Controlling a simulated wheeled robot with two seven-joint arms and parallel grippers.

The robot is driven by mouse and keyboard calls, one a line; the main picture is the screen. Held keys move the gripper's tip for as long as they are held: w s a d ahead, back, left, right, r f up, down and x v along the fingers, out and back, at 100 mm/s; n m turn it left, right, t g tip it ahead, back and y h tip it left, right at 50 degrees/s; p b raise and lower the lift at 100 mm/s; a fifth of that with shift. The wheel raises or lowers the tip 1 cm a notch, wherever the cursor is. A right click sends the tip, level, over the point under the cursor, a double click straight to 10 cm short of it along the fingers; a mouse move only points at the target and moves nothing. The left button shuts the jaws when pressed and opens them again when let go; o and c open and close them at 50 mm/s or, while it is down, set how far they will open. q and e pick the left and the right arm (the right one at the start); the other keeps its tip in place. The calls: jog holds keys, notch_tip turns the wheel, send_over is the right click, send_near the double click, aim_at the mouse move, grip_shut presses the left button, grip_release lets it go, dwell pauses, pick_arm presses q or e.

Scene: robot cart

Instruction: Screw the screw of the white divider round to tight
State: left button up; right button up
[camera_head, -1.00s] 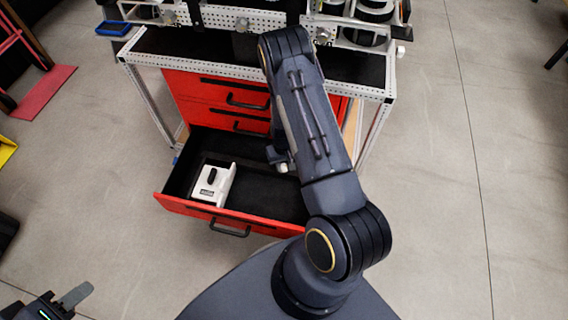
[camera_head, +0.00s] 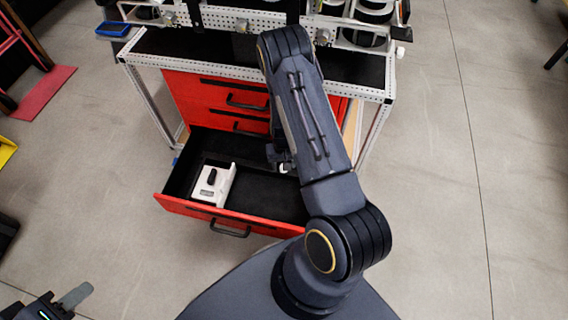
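Several round metal screw knobs sit along the front of the perforated rail on the cart; one knob (camera_head: 167,18) is at the left, one (camera_head: 242,25) in the middle and one (camera_head: 323,36) at the right. Which one belongs to the white divider I cannot tell. My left gripper (camera_head: 72,298) is at the bottom left corner, above the floor and far from the cart; only one grey finger shows clearly. My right arm rises across the middle, up to the cart's front edge. Its gripper is mostly hidden; a small end part (camera_head: 285,163) shows beside the arm, over the open drawer.
The red drawer (camera_head: 180,206) stands open, with a white block (camera_head: 226,183) with a dark top piece inside at the left. The black cart top (camera_head: 190,45) is clear in front of the rail. A blue tray (camera_head: 113,29) is at the left end.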

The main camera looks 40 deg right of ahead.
notch_tip(320, 180, up, 6)
jog(key=shift+p, duration=1.05)
jog(key=shift+r, duration=0.65)
